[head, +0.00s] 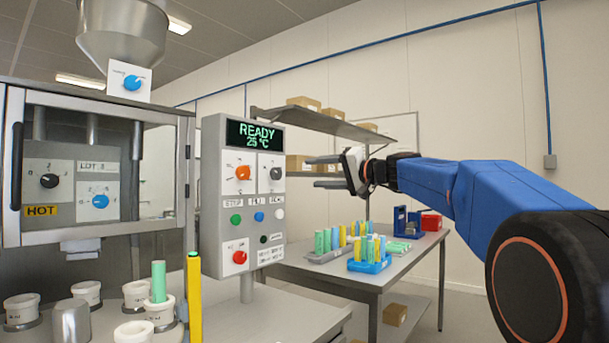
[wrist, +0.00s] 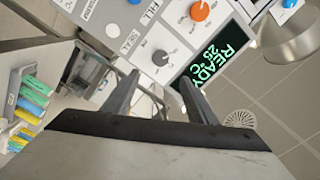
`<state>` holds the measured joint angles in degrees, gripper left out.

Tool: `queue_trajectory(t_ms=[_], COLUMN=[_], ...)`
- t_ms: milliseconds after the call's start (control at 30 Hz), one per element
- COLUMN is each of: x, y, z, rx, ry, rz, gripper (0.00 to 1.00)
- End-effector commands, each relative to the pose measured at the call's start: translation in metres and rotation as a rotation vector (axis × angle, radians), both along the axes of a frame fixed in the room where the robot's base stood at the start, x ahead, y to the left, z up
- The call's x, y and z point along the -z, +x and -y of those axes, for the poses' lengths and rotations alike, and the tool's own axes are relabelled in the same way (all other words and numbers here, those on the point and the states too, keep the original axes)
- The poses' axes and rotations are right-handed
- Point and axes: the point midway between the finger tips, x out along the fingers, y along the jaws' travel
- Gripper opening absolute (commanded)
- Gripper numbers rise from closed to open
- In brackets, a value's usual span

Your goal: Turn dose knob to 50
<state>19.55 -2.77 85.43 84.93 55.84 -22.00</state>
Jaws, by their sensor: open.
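The grey control panel (head: 210,185) stands at the middle of the head view, with a display (head: 255,135) reading READY 25 °C. It carries an orange knob (head: 243,173) and a grey knob (head: 276,173). The orange knob (wrist: 200,11) and grey knob (wrist: 160,57) also show in the wrist view. A blue knob (head: 133,83) is on the hopper's white plate. A black knob (head: 49,181) and another blue knob (head: 100,201) are behind the cabinet window. I cannot read which is the dose knob. My gripper (head: 312,172) is open and empty, right of the panel, apart from every knob.
Below the panel knobs are several coloured buttons and a red knob (head: 240,257). White cups (head: 161,311) and a yellow post (head: 194,300) stand at the front left. A side table (head: 350,275) holds trays of coloured tubes. A shelf (head: 335,127) is behind my gripper.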

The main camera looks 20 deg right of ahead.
Motion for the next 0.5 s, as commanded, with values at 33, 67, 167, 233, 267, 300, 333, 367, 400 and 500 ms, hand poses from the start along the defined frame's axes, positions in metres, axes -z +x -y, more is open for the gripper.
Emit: queue_trajectory(t_ms=[33,67,167,233,267,300,333,367,400,500], x=[0.000,0.000,0.000,0.000,0.000,0.000,0.000,0.000,0.000,0.000], y=[-0.007,-0.010,-0.018,-0.022,-0.023,-0.025,-0.025,-0.026,-0.026,-0.026], z=[0.006,0.008,0.014,0.016,0.017,0.018,0.018,0.018,0.019,0.019], rx=[0.002,0.002,0.001,0.001,0.000,0.000,0.000,0.000,0.000,0.000], ry=[0.000,0.000,0.000,0.000,0.000,0.000,0.000,0.001,0.001,0.001], rz=[0.000,0.000,0.000,0.000,0.000,0.000,0.000,-0.001,-0.001,-0.001], gripper=[0.52,0.52,0.52,0.52,0.52,0.52,0.52,0.52,0.52,0.52])
